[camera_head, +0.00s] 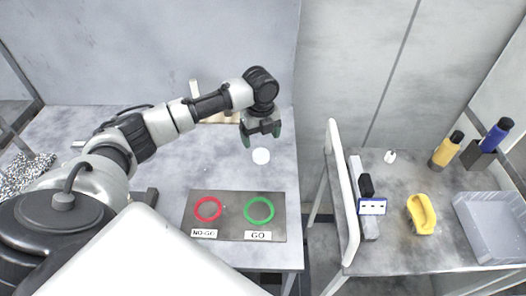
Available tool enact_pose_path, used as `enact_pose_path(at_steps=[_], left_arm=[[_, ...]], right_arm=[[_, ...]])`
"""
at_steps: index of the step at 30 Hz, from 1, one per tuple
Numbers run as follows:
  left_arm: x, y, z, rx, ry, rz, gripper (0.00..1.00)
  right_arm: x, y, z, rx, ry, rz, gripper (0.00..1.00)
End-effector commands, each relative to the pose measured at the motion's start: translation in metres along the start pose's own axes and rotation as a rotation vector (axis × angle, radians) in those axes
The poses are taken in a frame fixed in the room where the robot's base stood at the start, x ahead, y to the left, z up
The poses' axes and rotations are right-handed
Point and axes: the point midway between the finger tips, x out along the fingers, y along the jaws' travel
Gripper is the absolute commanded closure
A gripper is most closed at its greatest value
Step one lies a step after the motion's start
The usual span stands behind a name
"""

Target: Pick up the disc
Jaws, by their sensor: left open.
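A small white disc (261,156) lies flat on the grey table (170,190), behind the mat. My left gripper (262,138) hangs pointing down just behind and above the disc in this view. Its two green-tipped fingers are spread apart with nothing between them. The exact height of the fingers over the table is hard to tell. My right gripper does not show.
A dark mat (234,226) at the front carries a red NO-GO ring (208,209) and a green GO ring (258,211). A second table at the right holds a yellow holder (421,214), bottles (447,149) and a grey bin (492,228). A white panel (343,190) stands between the tables.

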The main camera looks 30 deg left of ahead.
Motion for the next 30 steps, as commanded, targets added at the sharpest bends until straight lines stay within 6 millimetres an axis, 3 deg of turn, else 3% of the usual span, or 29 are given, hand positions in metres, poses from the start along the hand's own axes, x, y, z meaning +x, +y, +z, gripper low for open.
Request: enact_pose_path(at_steps=[8,16,25,30], left_arm=[[0.023,0.002,-0.002,0.002,0.001,0.002,0.18],[0.061,0.004,-0.004,0.001,0.0,0.002,0.18],[0.067,0.004,-0.004,0.002,-0.001,-0.001,0.18],[0.067,0.004,-0.003,0.002,-0.001,-0.001,0.44]], right_arm=[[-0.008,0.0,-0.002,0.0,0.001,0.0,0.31],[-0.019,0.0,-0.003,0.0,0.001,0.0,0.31],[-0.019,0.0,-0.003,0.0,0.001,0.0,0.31],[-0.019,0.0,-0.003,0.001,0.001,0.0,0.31]])
